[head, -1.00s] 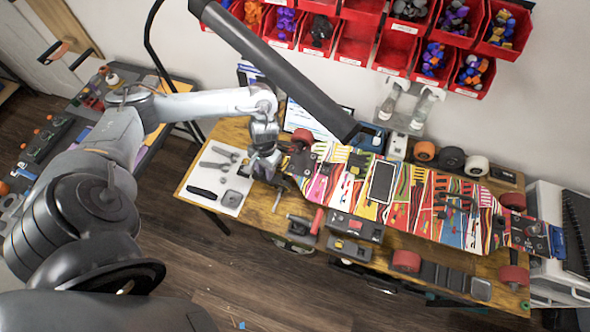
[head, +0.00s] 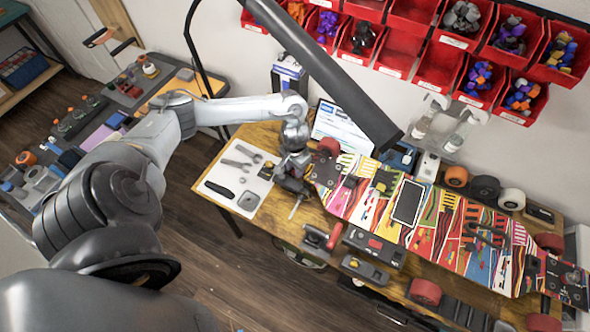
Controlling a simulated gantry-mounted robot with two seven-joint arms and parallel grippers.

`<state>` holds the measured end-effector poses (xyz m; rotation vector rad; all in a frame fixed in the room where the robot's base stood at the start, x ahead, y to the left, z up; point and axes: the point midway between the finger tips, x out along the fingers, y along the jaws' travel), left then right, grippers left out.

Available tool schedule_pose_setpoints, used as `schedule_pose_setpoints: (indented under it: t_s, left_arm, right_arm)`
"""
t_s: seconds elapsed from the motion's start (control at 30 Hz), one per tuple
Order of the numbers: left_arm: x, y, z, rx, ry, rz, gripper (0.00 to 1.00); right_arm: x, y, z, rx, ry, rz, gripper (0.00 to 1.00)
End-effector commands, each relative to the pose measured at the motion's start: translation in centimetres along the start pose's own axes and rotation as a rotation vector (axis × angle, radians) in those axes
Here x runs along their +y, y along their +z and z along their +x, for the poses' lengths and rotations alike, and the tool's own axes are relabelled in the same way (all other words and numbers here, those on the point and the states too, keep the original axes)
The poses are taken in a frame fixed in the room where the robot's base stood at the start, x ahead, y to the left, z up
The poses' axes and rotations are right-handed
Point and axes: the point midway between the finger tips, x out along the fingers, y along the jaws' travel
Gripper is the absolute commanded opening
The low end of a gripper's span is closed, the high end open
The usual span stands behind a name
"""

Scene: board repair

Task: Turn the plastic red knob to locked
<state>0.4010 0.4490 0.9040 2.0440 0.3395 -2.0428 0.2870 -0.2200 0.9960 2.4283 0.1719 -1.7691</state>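The long multicoloured board (head: 440,222) lies across the wooden workbench (head: 262,137). My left gripper (head: 292,184) is low over the bench at the board's left end, just left of a red wheel (head: 329,146). Its fingers are dark and small here, so I cannot tell whether they are open or shut, or touching anything. A thin metal rod (head: 296,208) sticks out below it. I cannot clearly make out a red knob; it may be hidden by the gripper. A red handle (head: 335,235) and a dark box with a red part (head: 374,245) are at the bench's front edge. My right gripper is out of view.
A white sheet with tools (head: 249,199) lies left of the gripper. A black lamp arm (head: 340,85) crosses above the bench. Wheels (head: 485,188) stand behind the board, and red bins (head: 438,65) hang on the wall. A side table with tools (head: 100,115) is at left.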

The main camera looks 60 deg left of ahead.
Motion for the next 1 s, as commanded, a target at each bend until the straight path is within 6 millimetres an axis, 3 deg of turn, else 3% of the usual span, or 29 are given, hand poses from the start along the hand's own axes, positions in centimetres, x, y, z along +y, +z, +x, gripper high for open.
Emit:
schedule_pose_setpoints:
  t_s: [0.17, 0.47, 0.7, 1.0]
  left_arm:
    - [-0.01, 0.04, 1.04, -0.001, 0.000, -0.001, 0.33]
    - [0.00, 0.03, 1.18, 0.000, 0.000, 0.000, 0.33]
    - [-0.01, 0.03, 1.17, 0.000, 0.000, 0.000, 0.00]
    - [-0.01, 0.04, 1.06, -0.001, 0.000, 0.023, 0.00]
  right_arm:
    - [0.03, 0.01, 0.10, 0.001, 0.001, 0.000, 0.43]
    - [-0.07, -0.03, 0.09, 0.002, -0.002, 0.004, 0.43]
    - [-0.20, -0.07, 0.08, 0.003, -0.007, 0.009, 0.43]
    - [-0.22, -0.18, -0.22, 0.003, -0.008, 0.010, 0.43]
